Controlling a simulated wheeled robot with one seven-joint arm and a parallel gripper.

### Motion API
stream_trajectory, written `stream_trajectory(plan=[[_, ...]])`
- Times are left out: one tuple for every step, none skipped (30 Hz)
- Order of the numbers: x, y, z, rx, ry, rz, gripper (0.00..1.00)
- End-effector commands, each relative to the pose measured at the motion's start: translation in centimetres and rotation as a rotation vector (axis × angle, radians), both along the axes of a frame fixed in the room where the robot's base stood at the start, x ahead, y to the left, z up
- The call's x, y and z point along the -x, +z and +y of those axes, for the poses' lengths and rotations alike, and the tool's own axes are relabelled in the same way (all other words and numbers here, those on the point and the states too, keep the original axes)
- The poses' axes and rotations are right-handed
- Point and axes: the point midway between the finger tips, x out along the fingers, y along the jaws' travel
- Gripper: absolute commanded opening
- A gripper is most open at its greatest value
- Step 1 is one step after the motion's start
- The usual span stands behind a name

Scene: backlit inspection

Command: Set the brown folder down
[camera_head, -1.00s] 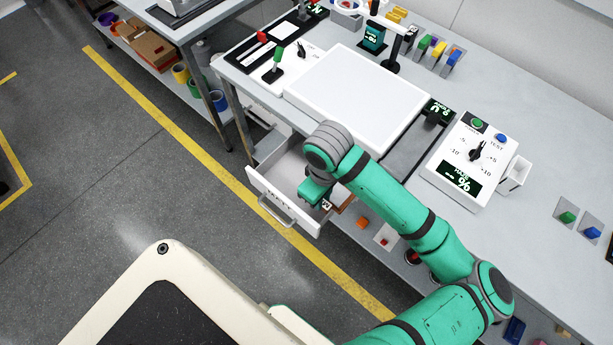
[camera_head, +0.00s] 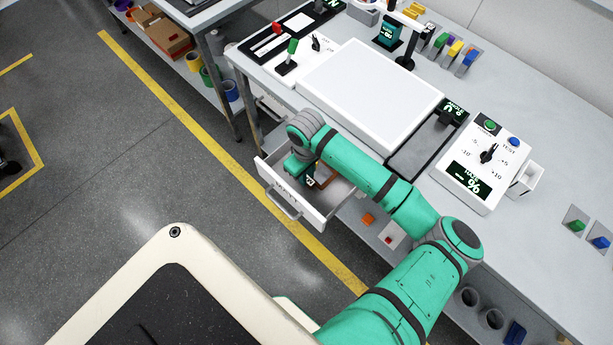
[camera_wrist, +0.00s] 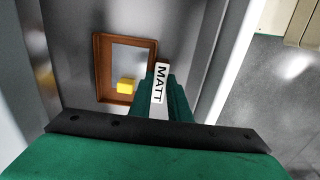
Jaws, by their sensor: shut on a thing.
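In the head view my wrist covers part of the drawer (camera_head: 275,176). I cannot tell whether the folder touches the drawer floor.
The drawer front with its handle (camera_head: 283,205) sticks out over the floor. Above is the bench with a white panel (camera_head: 368,92) and a dial box (camera_head: 484,160). An orange block (camera_head: 369,219) lies on the lower shelf.

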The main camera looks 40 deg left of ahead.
Motion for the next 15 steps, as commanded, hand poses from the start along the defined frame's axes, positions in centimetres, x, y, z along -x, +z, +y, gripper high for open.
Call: stream_trajectory(plan=[[0.0,-0.7,0.0,0.001,-0.001,0.0,0.0],[0.0,-1.1,-0.1,0.002,-0.001,0.0,0.0],[0.0,-1.4,0.0,0.001,-0.001,0.0,0.0],[-0.1,-1.5,0.0,0.0,-0.001,0.0,0.0],[0.0,-1.6,0.0,-0.001,-0.001,0.0,0.0],[0.0,-1.6,0.0,-0.001,-0.001,0.0,0.0],[0.0,-1.6,0.0,-0.001,-0.001,0.0,0.0],[0.0,-1.6,0.0,-0.001,-0.001,0.0,0.0],[0.0,-1.6,0.0,-0.001,-0.001,0.0,0.0],[0.0,-1.6,0.0,-0.001,-0.001,0.0,0.0],[0.0,-1.6,0.0,-0.001,-0.001,0.0,0.0],[0.0,-1.6,0.0,-0.001,-0.001,0.0,0.0],[0.0,-1.7,0.0,-0.001,-0.001,0.0,0.0],[0.0,-1.8,0.0,-0.001,-0.001,0.0,0.0],[0.0,-1.9,0.0,-0.001,-0.001,0.0,0.0]])
